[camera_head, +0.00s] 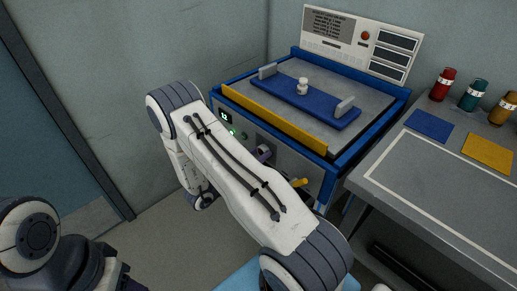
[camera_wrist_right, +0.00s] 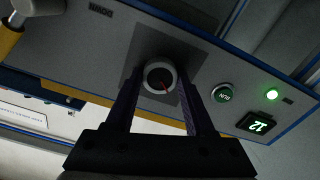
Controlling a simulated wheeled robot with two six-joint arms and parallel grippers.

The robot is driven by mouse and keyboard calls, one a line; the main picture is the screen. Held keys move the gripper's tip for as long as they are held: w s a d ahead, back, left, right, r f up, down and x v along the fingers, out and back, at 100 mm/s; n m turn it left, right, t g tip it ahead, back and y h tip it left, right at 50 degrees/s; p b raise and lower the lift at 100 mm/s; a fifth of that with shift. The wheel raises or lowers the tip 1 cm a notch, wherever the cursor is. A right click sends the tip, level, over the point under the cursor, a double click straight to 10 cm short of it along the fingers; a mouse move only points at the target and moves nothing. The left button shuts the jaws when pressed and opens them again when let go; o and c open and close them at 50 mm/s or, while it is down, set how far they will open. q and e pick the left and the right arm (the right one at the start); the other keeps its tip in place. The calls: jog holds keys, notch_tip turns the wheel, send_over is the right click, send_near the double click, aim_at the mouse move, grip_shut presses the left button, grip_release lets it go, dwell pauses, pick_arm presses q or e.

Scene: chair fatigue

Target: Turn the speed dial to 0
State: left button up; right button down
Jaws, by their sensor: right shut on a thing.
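The speed dial (camera_wrist_right: 160,78) is a dark round knob with a pale ring and a red pointer line, on the machine's grey front panel (camera_wrist_right: 90,50). My right gripper (camera_wrist_right: 158,88) is shut on the dial, one dark finger on each side. In the head view my right arm hides most of that gripper and the dial; a dark purple part (camera_head: 263,153) shows beside the arm.
A green RUN button (camera_wrist_right: 223,93) and a lit green lamp (camera_wrist_right: 271,95) sit near the dial. A yellow-ended lever (camera_head: 300,182) sticks out of the panel. A blue platform (camera_head: 320,112) holds a small white bottle (camera_head: 302,86). A grey side table (camera_head: 440,185) stands at right.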

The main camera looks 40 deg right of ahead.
jog(key=shift+r+n+p, duration=0.15)
jog(key=shift+n+p, duration=0.65)
jog(key=shift+n, duration=0.4)
jog(key=shift+n+p, duration=0.6)
jog(key=shift+n, duration=0.5)
jog(key=shift+c, duration=1.3)
grip_release()
jog(key=shift+a, duration=0.1)
jog(key=a, duration=1)
jog(key=shift+s+a, duration=0.15)
jog(key=shift+s, duration=0.25)
